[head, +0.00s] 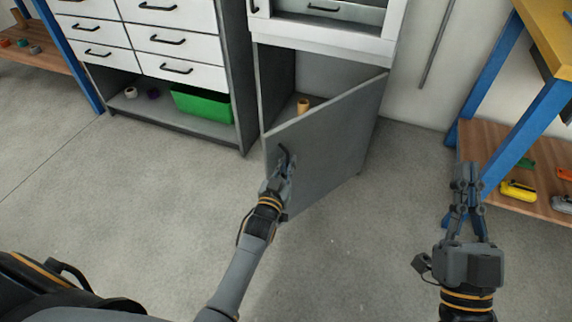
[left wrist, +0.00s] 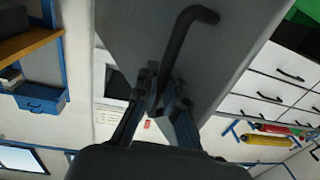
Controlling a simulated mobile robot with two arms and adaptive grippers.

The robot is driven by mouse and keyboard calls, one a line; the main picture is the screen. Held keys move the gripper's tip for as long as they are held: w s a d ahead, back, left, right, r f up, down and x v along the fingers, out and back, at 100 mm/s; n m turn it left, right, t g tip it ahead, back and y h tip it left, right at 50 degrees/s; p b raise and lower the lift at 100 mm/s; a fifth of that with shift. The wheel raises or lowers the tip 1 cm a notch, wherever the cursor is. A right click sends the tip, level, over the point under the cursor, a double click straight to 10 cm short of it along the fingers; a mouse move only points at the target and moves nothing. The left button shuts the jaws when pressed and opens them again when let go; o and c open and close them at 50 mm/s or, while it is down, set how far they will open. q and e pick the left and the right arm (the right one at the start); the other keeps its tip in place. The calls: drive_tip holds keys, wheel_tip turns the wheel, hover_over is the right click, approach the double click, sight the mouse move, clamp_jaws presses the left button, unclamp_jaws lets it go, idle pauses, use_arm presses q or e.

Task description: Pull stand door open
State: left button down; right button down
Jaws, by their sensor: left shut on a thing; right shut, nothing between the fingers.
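The grey stand door (head: 335,140) is swung open, hinged on its right side, with the inside of the stand (head: 335,72) showing behind it. A dark bar handle (head: 284,153) sits near the door's free left edge. My left gripper (head: 279,172) is shut on this handle. In the left wrist view the handle (left wrist: 184,32) runs down between the fingers of my left gripper (left wrist: 160,92), against the door face (left wrist: 130,30). My right gripper (head: 466,176) is shut and empty, apart from the door, at the right.
A tan cylinder (head: 303,105) stands inside the stand. A drawer cabinet (head: 165,45) with a green bin (head: 200,103) is to the left. A blue-legged bench (head: 500,100) with a low wooden shelf (head: 480,140) is at the right. Floor left of the door is clear.

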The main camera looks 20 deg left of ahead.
use_arm(q)
drive_tip(key=shift+s+a+f, duration=0.15)
drive_tip(key=shift+a+f, duration=0.1)
drive_tip(key=shift+f, duration=0.05)
drive_tip(key=c, duration=1.8)
unclamp_jaws()
drive_tip(key=shift+o, duration=0.3)
drive_tip(key=shift+r, duration=0.15)
drive_tip(key=shift+s, duration=0.1)
drive_tip(key=s, duration=1.2)
drive_tip(key=shift+d, duration=0.2)
drive_tip(key=shift+c, duration=0.2)
